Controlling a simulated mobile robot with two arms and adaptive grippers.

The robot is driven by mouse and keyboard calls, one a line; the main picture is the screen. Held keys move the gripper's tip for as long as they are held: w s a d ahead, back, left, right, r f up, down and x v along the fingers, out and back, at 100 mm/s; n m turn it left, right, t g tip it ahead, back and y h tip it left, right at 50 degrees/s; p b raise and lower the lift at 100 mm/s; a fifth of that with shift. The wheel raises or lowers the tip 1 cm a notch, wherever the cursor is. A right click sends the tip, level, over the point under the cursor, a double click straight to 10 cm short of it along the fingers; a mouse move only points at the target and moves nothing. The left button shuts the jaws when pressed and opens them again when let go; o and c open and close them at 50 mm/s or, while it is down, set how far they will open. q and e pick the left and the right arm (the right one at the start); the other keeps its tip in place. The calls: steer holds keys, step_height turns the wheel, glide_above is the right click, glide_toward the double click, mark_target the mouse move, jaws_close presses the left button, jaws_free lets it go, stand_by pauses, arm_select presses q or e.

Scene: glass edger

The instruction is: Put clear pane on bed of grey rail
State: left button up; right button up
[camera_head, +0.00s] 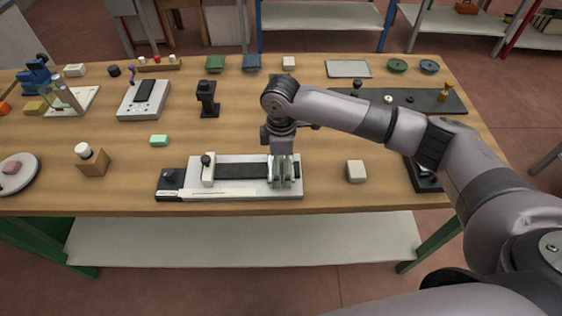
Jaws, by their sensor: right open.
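A long fixture (216,187) with a pale grey body, a dark strip and a white strip marked like a ruler lies near the table's front edge; I take it for the grey rail with its bed. My right gripper (284,181) points down over the fixture's right end, open, and hides part of it. I cannot tell whether a clear pane lies between or under the fingers. Glassy upright pieces (69,98) stand on a white base at the far left; which of them is the clear pane is unclear. My left gripper is not in view.
A pale block (356,171) sits right of the fixture, and a wooden block with a white-topped piece (93,160) sits left. A mint block (159,140) lies behind it. A black clamp (208,99) and a white device (143,100) stand farther back. The wooden table (240,120) is clear between them.

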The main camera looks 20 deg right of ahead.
mark_target(281, 167)
step_height(281, 167, up, 12)
steer(key=b, duration=0.2)
steer(key=shift+r+b, duration=0.2)
steer(key=shift+b, duration=0.15)
stand_by(0.6)
